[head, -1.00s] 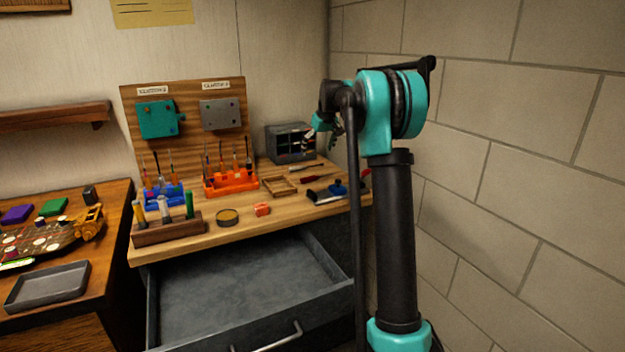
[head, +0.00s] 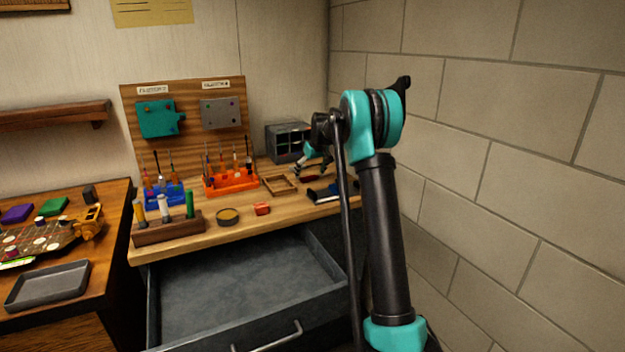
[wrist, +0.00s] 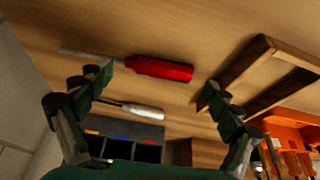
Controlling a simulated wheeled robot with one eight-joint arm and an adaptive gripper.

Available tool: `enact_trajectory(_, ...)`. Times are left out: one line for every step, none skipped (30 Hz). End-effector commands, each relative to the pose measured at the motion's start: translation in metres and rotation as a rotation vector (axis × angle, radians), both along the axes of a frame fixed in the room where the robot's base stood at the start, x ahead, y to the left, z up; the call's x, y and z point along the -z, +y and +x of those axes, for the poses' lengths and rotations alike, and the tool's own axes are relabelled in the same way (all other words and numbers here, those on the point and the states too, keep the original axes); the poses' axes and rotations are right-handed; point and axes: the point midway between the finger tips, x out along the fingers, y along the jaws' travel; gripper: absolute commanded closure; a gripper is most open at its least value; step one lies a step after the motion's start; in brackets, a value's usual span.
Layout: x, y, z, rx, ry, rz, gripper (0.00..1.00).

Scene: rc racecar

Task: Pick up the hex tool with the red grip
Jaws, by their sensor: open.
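The tool with the red grip (wrist: 160,69) lies on the wooden bench top, its thin grey shaft pointing left in the wrist view. In the head view its red grip (head: 310,178) shows small, just below my gripper (head: 316,160). In the wrist view my gripper (wrist: 158,90) is open and empty, with one finger on each side of the picture. The red grip appears between and beyond the fingertips, apart from them. How high the fingers are above the bench is hard to tell.
A white-handled tool (wrist: 143,112) lies near the red one. A small grey drawer cabinet (head: 288,141) stands behind. A wooden frame tray (head: 279,184) and an orange tool rack (head: 231,182) are to the left in the head view. An open drawer (head: 245,285) juts out below the bench.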

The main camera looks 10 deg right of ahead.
Motion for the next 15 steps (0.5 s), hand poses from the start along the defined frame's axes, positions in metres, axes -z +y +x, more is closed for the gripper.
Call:
enact_trajectory(0.0051, 0.0007, 0.0018, 0.000, 0.000, 0.000, 0.09)
enact_trajectory(0.0067, 0.0009, 0.0024, 0.000, 0.000, 0.000, 0.09)
enact_trajectory(0.0080, 0.0010, 0.0029, 0.000, 0.000, 0.000, 0.09)
enact_trajectory(0.0083, 0.0011, 0.0030, 0.000, 0.000, 0.000, 0.09)
enact_trajectory(0.0083, 0.0011, 0.0030, 0.000, 0.000, 0.000, 0.09)
enact_trajectory(0.0082, 0.0010, 0.0029, 0.000, 0.000, 0.000, 0.09)
enact_trajectory(0.0082, 0.0009, 0.0029, 0.000, 0.000, 0.000, 0.09)
enact_trajectory(0.0081, 0.0009, 0.0029, 0.000, 0.000, 0.000, 0.09)
enact_trajectory(0.0081, 0.0009, 0.0029, 0.000, 0.000, 0.000, 0.11)
enact_trajectory(0.0081, 0.0009, 0.0029, 0.000, 0.000, 0.000, 0.15)
enact_trajectory(0.0080, 0.0008, 0.0029, 0.000, 0.000, 0.000, 0.19)
enact_trajectory(0.0080, 0.0008, 0.0029, 0.000, 0.000, 0.000, 0.23)
enact_trajectory(0.0079, 0.0008, 0.0028, 0.000, 0.000, 0.000, 0.27)
enact_trajectory(0.0079, 0.0008, 0.0028, 0.000, 0.000, 0.000, 0.31)
enact_trajectory(0.0079, 0.0008, 0.0028, 0.001, 0.000, 0.000, 0.36)
